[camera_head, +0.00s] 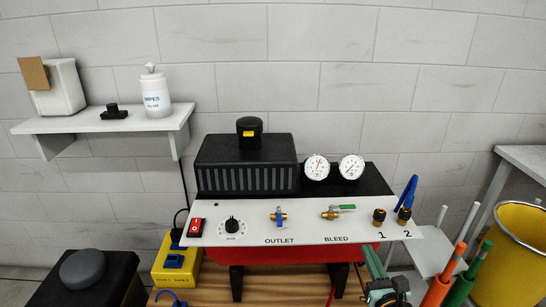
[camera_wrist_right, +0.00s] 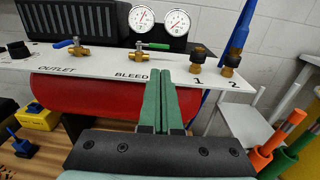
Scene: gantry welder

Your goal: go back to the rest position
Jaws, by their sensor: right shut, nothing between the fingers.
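My right gripper (camera_head: 370,258) comes in from the lower right of the head view, in front of the compressor's white panel (camera_head: 300,229). In the right wrist view its two green fingers (camera_wrist_right: 161,78) are shut together with nothing between them. They point toward the panel edge and the red tank (camera_wrist_right: 95,97); I cannot tell the exact gap. My left gripper is not in view.
A blue item (camera_head: 406,195) stands at coupling 2. A yellow bin (camera_head: 521,245) and orange and green handles stand at right. A shelf (camera_head: 100,122) hangs at left.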

